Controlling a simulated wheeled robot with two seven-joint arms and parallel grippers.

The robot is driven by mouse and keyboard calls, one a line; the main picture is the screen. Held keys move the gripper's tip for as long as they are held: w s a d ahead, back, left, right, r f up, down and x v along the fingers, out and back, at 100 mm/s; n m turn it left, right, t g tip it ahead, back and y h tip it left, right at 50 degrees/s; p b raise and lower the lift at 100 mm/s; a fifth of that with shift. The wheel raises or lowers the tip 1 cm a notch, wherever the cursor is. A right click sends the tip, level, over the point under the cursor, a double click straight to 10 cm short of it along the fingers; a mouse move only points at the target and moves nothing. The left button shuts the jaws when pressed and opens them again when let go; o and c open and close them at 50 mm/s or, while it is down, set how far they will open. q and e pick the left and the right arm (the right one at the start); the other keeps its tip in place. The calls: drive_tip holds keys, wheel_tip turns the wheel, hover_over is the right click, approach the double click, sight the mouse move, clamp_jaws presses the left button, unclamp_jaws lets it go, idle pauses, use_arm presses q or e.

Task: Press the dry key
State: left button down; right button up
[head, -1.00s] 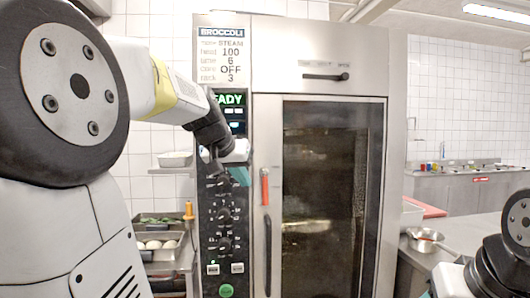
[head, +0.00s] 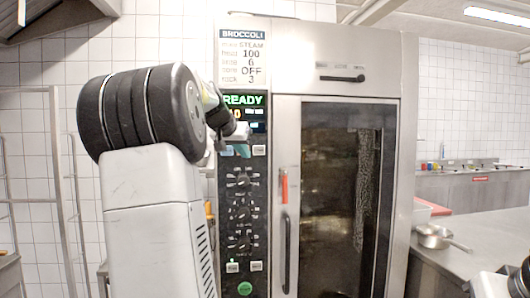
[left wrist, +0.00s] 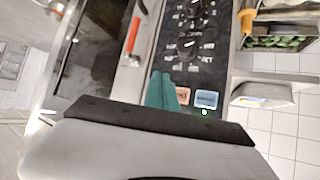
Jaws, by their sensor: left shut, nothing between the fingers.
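The oven's control panel (head: 242,200) stands upright left of the glass door. In the left wrist view, one is a key with a reddish label (left wrist: 182,95), possibly the dry key. The other is a blue-lit key (left wrist: 207,99) with a small green lamp beside it. The labels are too blurred to read surely. My left gripper (head: 242,151) is shut and empty, its teal fingers in front of the panel at this row. In the left wrist view, the fingers (left wrist: 163,78) lie just beside the reddish-label key; contact cannot be told.
Dials (head: 241,213) and a green button (head: 244,288) are lower on the panel. The door handle (head: 286,245) with its red part stands out to the right. A steel counter (head: 480,235) holds a pan (head: 433,237) at right. A rack (head: 65,200) is at left.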

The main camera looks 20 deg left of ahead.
use_arm(q)
drive_tip(key=w+a, duration=0.4)
drive_tip(key=w, duration=0.3)
drive_tip(key=shift+a, duration=0.2)
drive_tip(key=shift+w, duration=0.15)
idle(1.8)
drive_tip(key=shift+w+a, duration=0.25)
drive_tip(key=shift+w, duration=0.05)
drive_tip(key=shift+w+a, duration=0.2)
drive_tip(key=shift+w, duration=0.15)
idle(0.7)
idle(0.3)
drive_tip(key=shift+s+d, duration=0.45)
drive_tip(key=shift+s, duration=0.25)
drive_tip(key=shift+s+d, duration=0.45)
drive_tip(key=shift+s, duration=0.25)
drive_tip(key=shift+s+d, duration=0.4)
drive_tip(key=shift+s, duration=0.3)
drive_tip(key=shift+s+d, duration=0.45)
drive_tip(key=shift+s, duration=0.25)
